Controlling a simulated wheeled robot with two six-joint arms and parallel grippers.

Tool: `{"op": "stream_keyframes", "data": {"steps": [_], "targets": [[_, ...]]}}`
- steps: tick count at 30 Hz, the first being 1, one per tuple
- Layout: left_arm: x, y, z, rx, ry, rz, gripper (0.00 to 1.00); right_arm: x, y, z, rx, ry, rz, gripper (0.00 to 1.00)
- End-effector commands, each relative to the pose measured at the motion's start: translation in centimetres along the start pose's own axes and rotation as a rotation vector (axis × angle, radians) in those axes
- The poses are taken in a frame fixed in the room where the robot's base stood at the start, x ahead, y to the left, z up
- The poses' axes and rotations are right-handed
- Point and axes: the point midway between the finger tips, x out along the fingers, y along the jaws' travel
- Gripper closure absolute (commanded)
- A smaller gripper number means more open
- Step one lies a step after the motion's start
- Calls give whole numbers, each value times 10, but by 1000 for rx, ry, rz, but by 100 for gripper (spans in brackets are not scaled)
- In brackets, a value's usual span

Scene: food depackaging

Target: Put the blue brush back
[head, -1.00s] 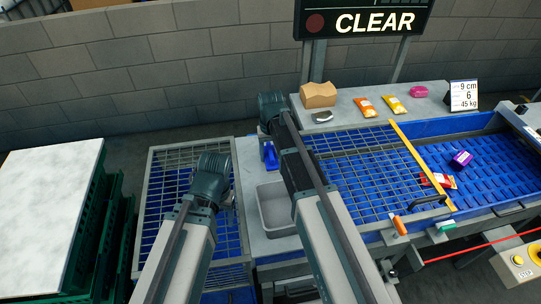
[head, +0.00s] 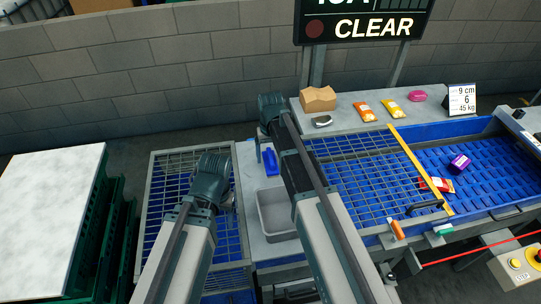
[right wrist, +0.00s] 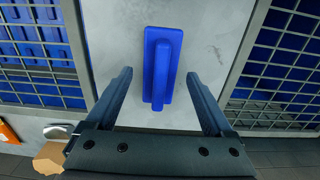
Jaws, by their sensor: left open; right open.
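The blue brush (head: 270,160) lies on the grey metal counter, left of and above the grey tray in the head view. In the right wrist view the blue brush (right wrist: 163,68) lies with its handle on top, lengthwise between my fingers. My right gripper (right wrist: 159,73) is open and empty above it, one finger on each side, with bare counter showing between fingers and brush. In the head view the right arm's wrist stands just beyond the brush. My left gripper (head: 222,192) is over the wire mesh on the left; its fingers are mostly hidden by its own arm.
A grey tray (head: 278,214) sits on the counter beside the brush. A blue conveyor (head: 484,172) on the right carries a purple pack (head: 459,163) and a red pack (head: 437,184). A back shelf holds a cardboard box (head: 318,98) and several packets. A white-topped stack (head: 45,215) stands left.

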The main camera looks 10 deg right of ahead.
Motion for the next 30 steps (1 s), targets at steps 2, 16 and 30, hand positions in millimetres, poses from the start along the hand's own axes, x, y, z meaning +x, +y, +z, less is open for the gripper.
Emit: {"op": "stream_keyframes", "data": {"steps": [2,16,30], "targets": [[-18,-2,1,1,0,0,30,-18,0,0,0,0,0,13],[-89,-8,5,-10,0,2,30,-90,0,0,0,0,0,13],[-101,-9,6,-14,0,3,30,-102,-23,50,-64,-10,16,13]]}}
